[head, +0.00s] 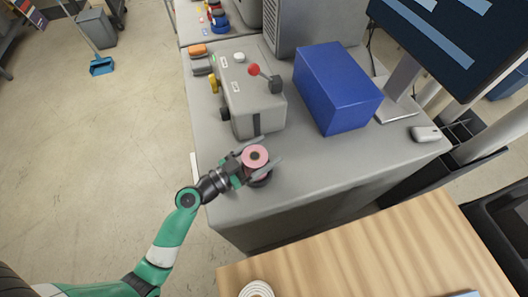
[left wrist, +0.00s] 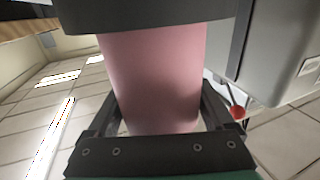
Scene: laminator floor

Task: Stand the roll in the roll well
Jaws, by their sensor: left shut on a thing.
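The pink roll (head: 249,160) stands upright with its dark core facing up, near the front left of the grey bench. My left gripper (head: 264,153) is shut on it, with a finger on either side. In the left wrist view the roll (left wrist: 155,80) fills the middle between the fingers. A dark round holder, apparently the roll well (head: 262,181), shows just beneath the roll. Its dark wall (left wrist: 150,15) crosses the roll's lower end in the left wrist view. I cannot tell how deep the roll sits in it. My right gripper is not in view.
A grey machine (head: 255,100) with a red-knobbed lever (head: 254,70) stands behind the roll. A blue box (head: 337,88) is to the right. The bench top (head: 330,165) between box and front edge is clear. A wooden table (head: 370,255) bears a white roll (head: 257,289).

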